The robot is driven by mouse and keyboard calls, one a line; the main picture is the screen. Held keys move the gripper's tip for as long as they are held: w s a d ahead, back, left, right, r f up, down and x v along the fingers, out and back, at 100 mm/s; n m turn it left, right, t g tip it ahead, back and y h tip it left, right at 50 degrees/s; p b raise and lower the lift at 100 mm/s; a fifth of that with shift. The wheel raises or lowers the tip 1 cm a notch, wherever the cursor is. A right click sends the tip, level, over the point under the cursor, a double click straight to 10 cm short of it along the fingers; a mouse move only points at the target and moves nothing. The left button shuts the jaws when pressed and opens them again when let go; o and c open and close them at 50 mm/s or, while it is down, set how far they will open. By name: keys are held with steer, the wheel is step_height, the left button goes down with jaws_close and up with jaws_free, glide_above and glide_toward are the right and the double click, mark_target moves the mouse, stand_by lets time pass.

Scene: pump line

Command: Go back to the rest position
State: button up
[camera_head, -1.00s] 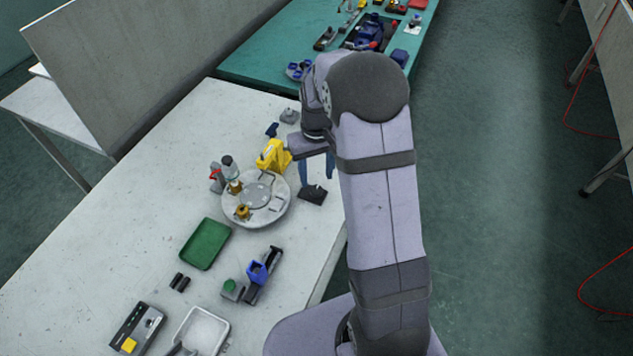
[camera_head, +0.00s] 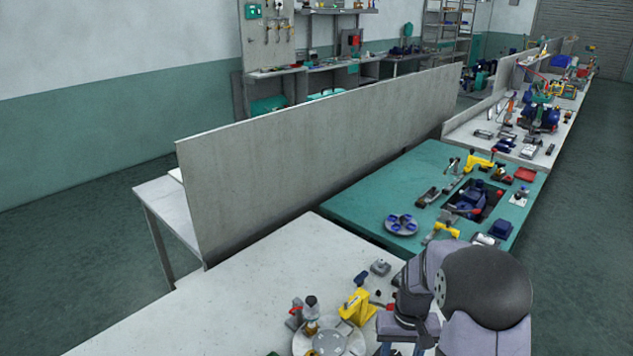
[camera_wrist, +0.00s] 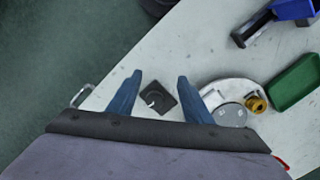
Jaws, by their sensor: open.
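In the wrist view my gripper (camera_wrist: 157,97) shows two blue fingers spread apart, open and empty. It hangs above the white table (camera_wrist: 130,65) near its edge. A small dark square block (camera_wrist: 158,98) lies on the table, seen between the fingers, apart from them.
A round grey fixture (camera_head: 328,343) with a yellow clamp (camera_head: 357,304) beside it stands on the white table. A green tray (camera_wrist: 296,82) and a blue part (camera_wrist: 292,9) lie further right in the wrist view. A tall grey panel (camera_head: 330,140) borders the tables. A green table (camera_head: 370,205) stands beyond.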

steer(key=shift+g, duration=0.5)
steer(key=s, duration=0.2)
steer(key=s+a, duration=0.1)
steer(key=s, duration=0.5)
steer(key=shift+s+a+f, duration=0.15)
steer(key=shift+s+a, duration=0.05)
steer(key=shift+a, duration=0.05)
steer(key=s+a+r+n+t, duration=0.1)
steer(key=s+a+r+t, duration=0.1)
steer(key=s+a+r, duration=0.2)
steer(key=s+r, duration=0.3)
steer(key=shift+s+a, duration=0.2)
steer(key=shift+s, duration=0.15)
steer(key=shift+r, duration=0.1)
